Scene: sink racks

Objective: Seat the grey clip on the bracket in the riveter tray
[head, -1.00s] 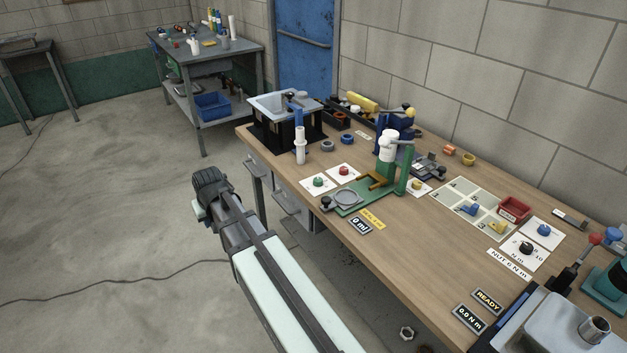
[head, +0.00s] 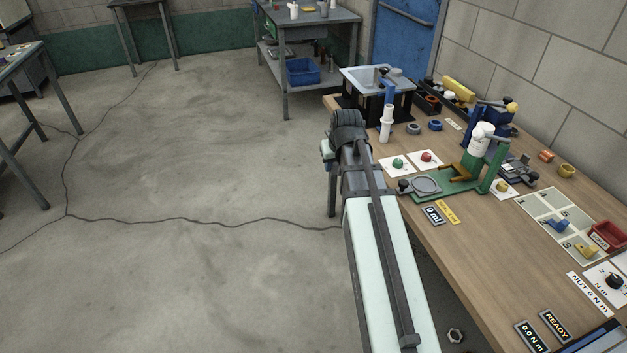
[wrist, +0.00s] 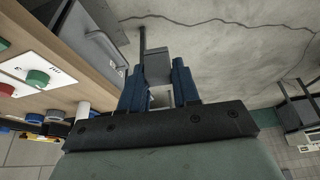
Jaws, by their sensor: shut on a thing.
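My gripper shows in the wrist view (wrist: 158,88), its two blue fingers shut on a grey block-like piece, which I take to be the grey clip (wrist: 157,66). In the head view my arm reaches away beside the workbench's left edge, over the floor; the fingers and the clip are hidden there behind my wrist. On the bench stand a green press-like tool with a white cylinder (head: 478,150) and a blue device with a yellow knob (head: 490,118). I cannot tell which is the riveter. I cannot make out its tray or the bracket.
The workbench (head: 455,248) lies right of my arm, its edge close. A sink (head: 362,82) and a white-and-blue bottle (head: 386,122) stand near its far left corner. Red (head: 427,156) and green (head: 397,163) buttons sit on white cards. Open floor (head: 200,180) lies left.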

